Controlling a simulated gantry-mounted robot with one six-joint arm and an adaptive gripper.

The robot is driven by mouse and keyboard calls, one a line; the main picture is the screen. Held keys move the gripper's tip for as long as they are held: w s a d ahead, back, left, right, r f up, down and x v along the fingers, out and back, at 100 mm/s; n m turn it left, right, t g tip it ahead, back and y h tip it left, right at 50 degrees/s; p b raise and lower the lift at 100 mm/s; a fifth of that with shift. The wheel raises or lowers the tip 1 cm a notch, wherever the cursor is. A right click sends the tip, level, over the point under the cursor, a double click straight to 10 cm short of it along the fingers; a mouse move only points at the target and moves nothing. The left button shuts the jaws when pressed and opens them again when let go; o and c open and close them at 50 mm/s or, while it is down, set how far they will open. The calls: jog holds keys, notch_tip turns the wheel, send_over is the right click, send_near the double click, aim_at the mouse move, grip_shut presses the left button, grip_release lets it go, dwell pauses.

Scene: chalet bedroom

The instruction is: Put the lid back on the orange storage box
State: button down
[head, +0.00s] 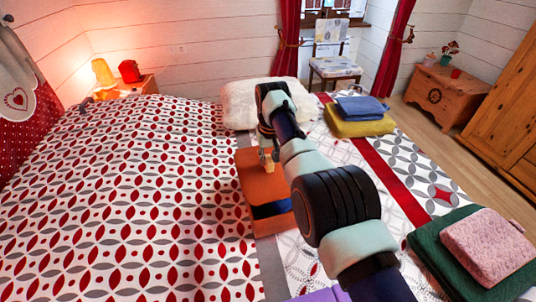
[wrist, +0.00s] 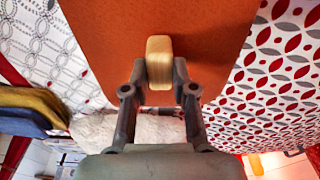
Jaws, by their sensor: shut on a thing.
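The orange lid (head: 262,182) is over the orange storage box (head: 274,226) on the bed, towards its far end. The box's near end shows uncovered, with something dark blue (head: 272,209) inside. My gripper (head: 268,157) is shut on the lid's light wooden knob (wrist: 159,50). In the wrist view, the fingers of my gripper (wrist: 159,72) stand on both sides of the knob, and the orange lid (wrist: 110,30) fills the upper middle. I cannot tell whether the lid touches the box rim. My arm hides the box's right side.
A white fluffy pillow (head: 240,105) lies beyond the box. A yellow folded cloth (head: 360,124) with a blue one (head: 361,107) on top lies at the far right. Green (head: 450,262) and pink (head: 487,245) cloths lie near right. The patterned bed left of the box is clear.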

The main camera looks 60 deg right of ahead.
aim_at(272, 171)
jog(key=shift+s+d+f, duration=0.15)
jog(key=shift+s+d, duration=0.25)
jog(key=shift+s, duration=0.05)
jog(key=shift+s+f, duration=0.1)
jog(key=shift+f, duration=0.1)
notch_tip(272, 171, down, 4)
jog(key=b, duration=0.4)
jog(key=shift+f, duration=0.2)
jog(key=shift+f+b, duration=0.75)
jog(key=shift+b, duration=0.45)
jog(key=shift+r, duration=0.1)
jog(key=shift+f, duration=0.2)
dwell(0.5)
jog(key=shift+c, duration=1.8)
grip_release()
